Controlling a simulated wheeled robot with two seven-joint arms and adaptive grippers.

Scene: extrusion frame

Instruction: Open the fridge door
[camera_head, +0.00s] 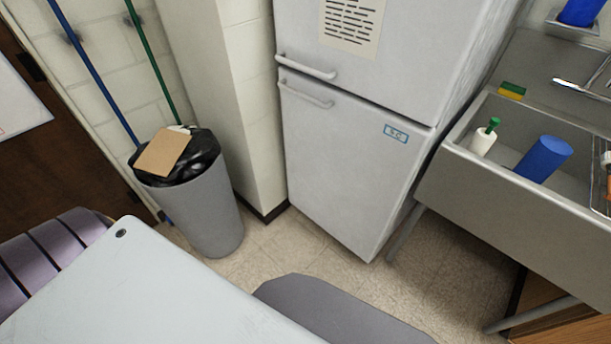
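The white fridge (350,165) stands upright in the middle of the head view, against the back wall. It has an upper door (410,60) with a printed sheet on it and a lower door (350,170) with a small blue-edged label. Both doors look shut. The upper handle (307,68) is a horizontal bar at the lower left of the upper door. The lower handle (306,95) is a similar bar at the top left of the lower door. Neither of my grippers is in view.
A white table (140,290) fills the lower left, with a grey rounded chair-like shape (340,312) beside it. A grey bin (205,215) stands left of the fridge. A metal sink (500,195) stands to the right. A strip of floor (290,245) before the fridge is clear.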

